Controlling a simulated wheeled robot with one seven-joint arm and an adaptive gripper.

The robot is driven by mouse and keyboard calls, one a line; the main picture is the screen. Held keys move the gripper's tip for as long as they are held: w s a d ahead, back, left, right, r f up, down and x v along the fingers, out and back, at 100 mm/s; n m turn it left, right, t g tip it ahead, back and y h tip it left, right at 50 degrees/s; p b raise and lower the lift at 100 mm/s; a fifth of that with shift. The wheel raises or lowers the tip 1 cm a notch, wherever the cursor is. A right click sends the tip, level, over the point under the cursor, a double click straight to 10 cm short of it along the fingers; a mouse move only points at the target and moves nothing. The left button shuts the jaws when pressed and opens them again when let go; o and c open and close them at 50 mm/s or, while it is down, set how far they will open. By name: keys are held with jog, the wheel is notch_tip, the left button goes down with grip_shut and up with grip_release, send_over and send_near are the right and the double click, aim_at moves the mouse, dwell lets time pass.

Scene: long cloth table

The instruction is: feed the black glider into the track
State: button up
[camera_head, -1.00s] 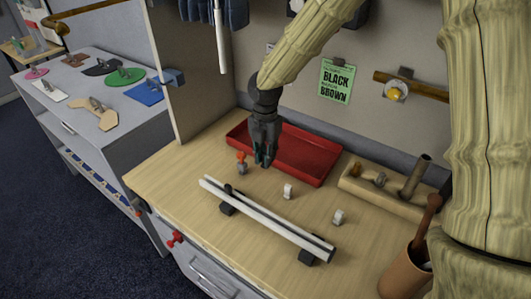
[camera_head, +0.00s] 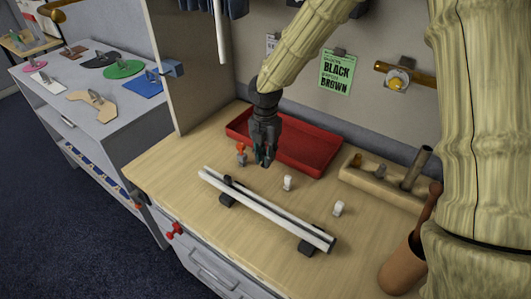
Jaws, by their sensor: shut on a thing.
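The track (camera_head: 275,215) is a long pale rail with a dark slot, lying diagonally on dark feet on the wooden bench. A small black piece (camera_head: 228,181) sits at the rail near its upper left end; I cannot tell whether it is a fixed part. My gripper (camera_head: 264,160) points down, above the bench between the red tray and the track, apart from the rail. Two small white pieces (camera_head: 288,183) (camera_head: 338,208) stand right of the track.
A red tray (camera_head: 310,163) lies behind my gripper. A small orange-topped piece (camera_head: 241,153) stands close to its left. A wooden holder (camera_head: 375,185) and a brown cup (camera_head: 402,268) are at right. A green sign (camera_head: 337,76) reads black, then brown.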

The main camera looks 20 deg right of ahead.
jog(key=shift+f+b, duration=0.6)
jog(key=shift+f, duration=1.9)
jog(key=o, duration=0.9)
jog(key=shift+r+p, duration=0.45)
jog(key=shift+p, duration=0.25)
grip_shut()
